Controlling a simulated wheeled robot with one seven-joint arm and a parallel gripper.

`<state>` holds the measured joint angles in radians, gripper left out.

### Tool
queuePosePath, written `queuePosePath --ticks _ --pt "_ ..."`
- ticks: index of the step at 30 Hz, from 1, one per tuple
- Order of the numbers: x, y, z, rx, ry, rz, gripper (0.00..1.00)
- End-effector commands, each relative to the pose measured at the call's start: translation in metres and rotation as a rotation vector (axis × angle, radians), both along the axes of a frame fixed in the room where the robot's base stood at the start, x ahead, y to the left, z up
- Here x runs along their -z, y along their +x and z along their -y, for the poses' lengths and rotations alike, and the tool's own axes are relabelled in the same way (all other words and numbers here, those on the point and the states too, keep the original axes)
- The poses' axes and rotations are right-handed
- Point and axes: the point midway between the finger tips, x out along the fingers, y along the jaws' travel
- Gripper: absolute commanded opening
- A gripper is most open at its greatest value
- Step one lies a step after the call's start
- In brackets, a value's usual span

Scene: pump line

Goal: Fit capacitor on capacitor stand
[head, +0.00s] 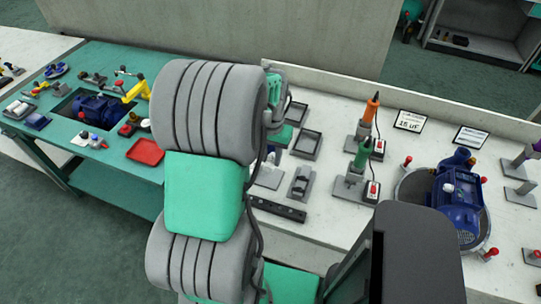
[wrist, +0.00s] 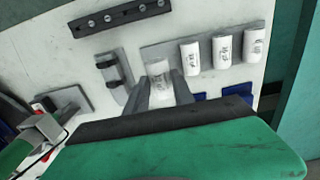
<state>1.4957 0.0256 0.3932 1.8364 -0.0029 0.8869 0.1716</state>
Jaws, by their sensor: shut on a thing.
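In the wrist view my gripper (wrist: 163,88) is shut on a white cylindrical capacitor (wrist: 159,72), with one grey finger on each side. The held capacitor is at the left part of a grey rack plate (wrist: 150,53); I cannot tell if it is clear of the plate. White labelled capacitors stand to its right: one (wrist: 190,57), another (wrist: 222,52) and a third (wrist: 254,45). A grey base with a dark clamp (wrist: 114,77), perhaps the capacitor stand, lies just left; it also shows in the head view (head: 300,184). My arm hides the gripper in the head view.
A black strip with holes (wrist: 120,18) lies beyond the clamp base. Green and orange screwdrivers (head: 362,152) stand in holders. A blue pump motor (head: 457,200) sits at the right, near a "15 uF" sign (head: 410,121). A red tray (head: 145,151) lies on the green table.

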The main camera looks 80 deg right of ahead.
Motion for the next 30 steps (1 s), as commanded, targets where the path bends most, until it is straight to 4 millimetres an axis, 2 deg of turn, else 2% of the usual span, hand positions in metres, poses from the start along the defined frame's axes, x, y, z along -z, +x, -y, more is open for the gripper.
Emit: queuePosePath --ticks 6,15,30 --pt "0.026 0.0 0.0 -0.001 0.0 0.0 0.0" --pt "0.051 0.001 0.0 -0.002 0.0 0.0 0.0" --pt "0.054 0.001 0.0 -0.002 -0.001 0.0 0.0"
